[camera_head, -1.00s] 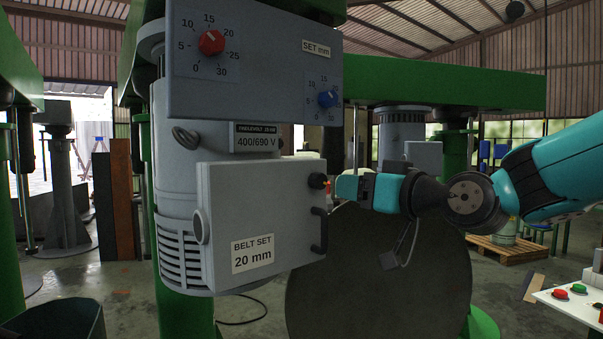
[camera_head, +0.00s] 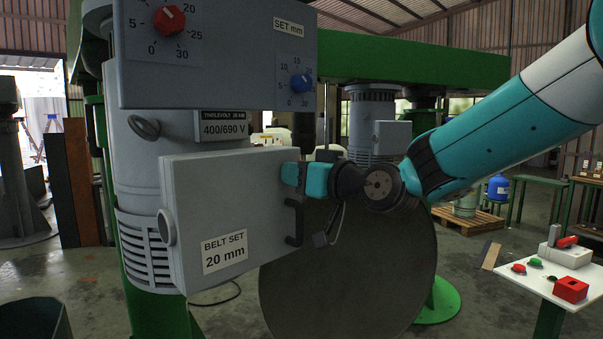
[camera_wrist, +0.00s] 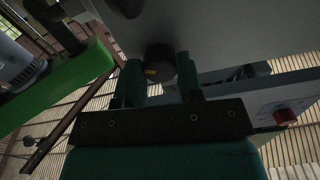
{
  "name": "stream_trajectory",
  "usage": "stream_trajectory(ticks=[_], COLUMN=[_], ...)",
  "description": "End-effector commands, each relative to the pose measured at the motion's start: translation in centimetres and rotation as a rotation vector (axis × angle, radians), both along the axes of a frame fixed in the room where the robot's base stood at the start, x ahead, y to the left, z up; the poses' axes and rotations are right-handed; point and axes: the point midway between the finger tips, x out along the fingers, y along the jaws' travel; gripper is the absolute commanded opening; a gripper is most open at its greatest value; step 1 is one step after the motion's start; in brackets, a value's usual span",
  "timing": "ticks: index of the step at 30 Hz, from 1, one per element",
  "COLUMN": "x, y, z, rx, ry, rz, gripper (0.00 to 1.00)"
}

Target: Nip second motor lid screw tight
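The motor lid is the grey box cover (camera_head: 195,185) with a "BELT SET 20 mm" label, on the front of the motor in the head view. My gripper (camera_head: 290,175) is at the lid's upper right edge and hides the screw there in the head view. In the wrist view the motor lid screw (camera_wrist: 160,62) is a dark round knob with a small yellow mark.
A grey control panel (camera_head: 215,55) with red and blue dials overhangs the lid. A large dark disc (camera_head: 350,265) stands behind. A white table (camera_head: 540,275) with red and green items is at right.

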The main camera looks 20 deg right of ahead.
Motion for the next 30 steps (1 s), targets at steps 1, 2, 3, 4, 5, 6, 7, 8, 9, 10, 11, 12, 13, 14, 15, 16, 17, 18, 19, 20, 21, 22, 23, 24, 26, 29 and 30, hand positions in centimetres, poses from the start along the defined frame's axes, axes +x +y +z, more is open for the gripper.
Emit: stream_trajectory(ticks=[1, 2, 3, 4, 5, 6, 7, 8, 9, 10, 11, 12, 13, 14, 15, 16, 17, 18, 19, 20, 21, 22, 23, 24, 26, 29, 30], x=[-0.02, -0.03, -0.03, 0.01, -0.01, -0.01, -0.01, -0.01, -0.01, -0.01, -0.01, 0.00, -0.01, 0.00, 0.00, 0.00, 0.01, 0.01, 0.00, 0.00, 0.00, 0.00, 0.00, 0.01, 0.01, 0.01, 0.02], y=[0.04, 0.03, 0.01, -0.67, -0.47, -0.38, -0.35, -0.33, -0.32, -0.29, -0.29, -0.28, -0.27, -0.26, -0.25, -0.25, -0.25, -0.25, -0.24, -0.24, -0.24, -0.24, -0.24, -0.25, -0.25, -0.27, -0.27], z=[0.01, 0.01, 0.01, 0.00, 0.02, 0.01, 0.01, 0.00, 0.01, 0.00, -0.01, -0.01, -0.02, -0.03, -0.03, -0.04, -0.05, -0.05, -0.06, -0.06, -0.06, -0.05, -0.04, -0.03, 0.00, 0.04, 0.06], rx=[0.001, 0.001, 0.001, 0.001, 0.001, 0.001, 0.003, 0.006, 0.010, 0.016, 0.021, 0.032, 0.042, 0.052, 0.070, 0.084, 0.101, 0.126, 0.145, 0.166, 0.196, 0.219, 0.244, 0.278, 0.329, 0.416, 0.451], ry=[0.000, 0.000, 0.000, 0.001, 0.001, 0.001, 0.002, 0.002, 0.004, 0.007, 0.009, 0.014, 0.019, 0.024, 0.032, 0.039, 0.047, 0.058, 0.067, 0.077, 0.091, 0.102, 0.114, 0.128, 0.153, 0.192, 0.209], rz=[0.002, 0.002, 0.001, -0.006, -0.003, -0.003, -0.003, -0.003, -0.003, -0.003, -0.003, -0.003, -0.003, -0.003, -0.003, -0.003, -0.003, -0.003, -0.003, -0.003, -0.003, -0.003, -0.003, -0.003, -0.003, -0.003, -0.003], gripper=[0.16, 0.10, 0.10, 0.11, 0.11, 0.11, 0.11, 0.11, 0.11, 0.11, 0.11, 0.11, 0.11, 0.11, 0.11, 0.11, 0.11, 0.11, 0.11, 0.11, 0.11, 0.11, 0.11, 0.11, 0.11, 0.11, 0.11])
